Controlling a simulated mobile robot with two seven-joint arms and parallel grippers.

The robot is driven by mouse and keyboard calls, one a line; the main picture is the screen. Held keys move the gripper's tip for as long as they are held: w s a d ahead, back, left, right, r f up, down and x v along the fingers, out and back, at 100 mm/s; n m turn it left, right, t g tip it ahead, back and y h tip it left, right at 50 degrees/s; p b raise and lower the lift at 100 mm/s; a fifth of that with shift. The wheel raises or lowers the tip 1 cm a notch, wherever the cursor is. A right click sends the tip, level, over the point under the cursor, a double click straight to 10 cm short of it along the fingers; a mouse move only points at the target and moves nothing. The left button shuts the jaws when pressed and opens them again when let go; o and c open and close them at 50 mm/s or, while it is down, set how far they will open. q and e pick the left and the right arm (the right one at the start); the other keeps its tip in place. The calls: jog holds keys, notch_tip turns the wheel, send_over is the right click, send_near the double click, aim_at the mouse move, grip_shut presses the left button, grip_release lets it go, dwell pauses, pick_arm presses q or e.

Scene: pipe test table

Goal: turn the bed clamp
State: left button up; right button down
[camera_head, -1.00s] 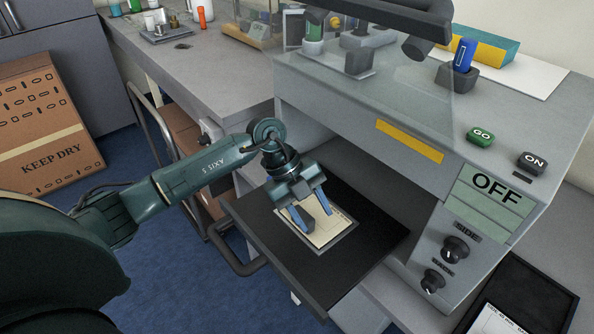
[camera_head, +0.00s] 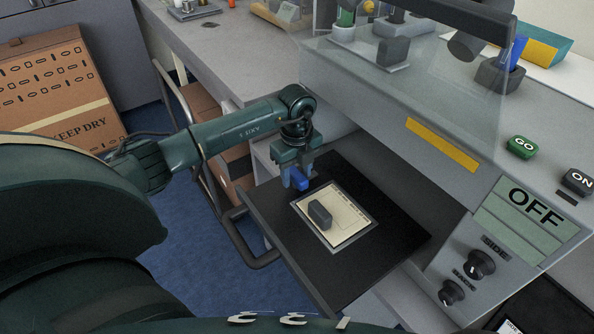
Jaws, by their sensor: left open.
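I cannot tell for sure which part is the bed clamp. A dark grey upright block (camera_head: 392,52) stands on a light plate inside the machine, behind the clear shield. A similar dark block (camera_head: 320,214) lies on the cream card (camera_head: 342,208) on the black pulled-out tray (camera_head: 402,238). My left gripper (camera_head: 298,182) points down over the tray's back left edge, with blue finger pads. It is open and apart from the block on the card. My right gripper is not in view.
The grey machine carries a GO button (camera_head: 521,147), an ON button (camera_head: 578,180), an OFF panel (camera_head: 533,208) and two knobs. A blue item (camera_head: 517,52) stands in a dark holder on top. The tray's right side is clear. A KEEP DRY box (camera_head: 55,90) stands at left.

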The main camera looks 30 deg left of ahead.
pick_arm(q)
jog(key=shift+c, duration=0.4)
jog(key=c, duration=0.9)
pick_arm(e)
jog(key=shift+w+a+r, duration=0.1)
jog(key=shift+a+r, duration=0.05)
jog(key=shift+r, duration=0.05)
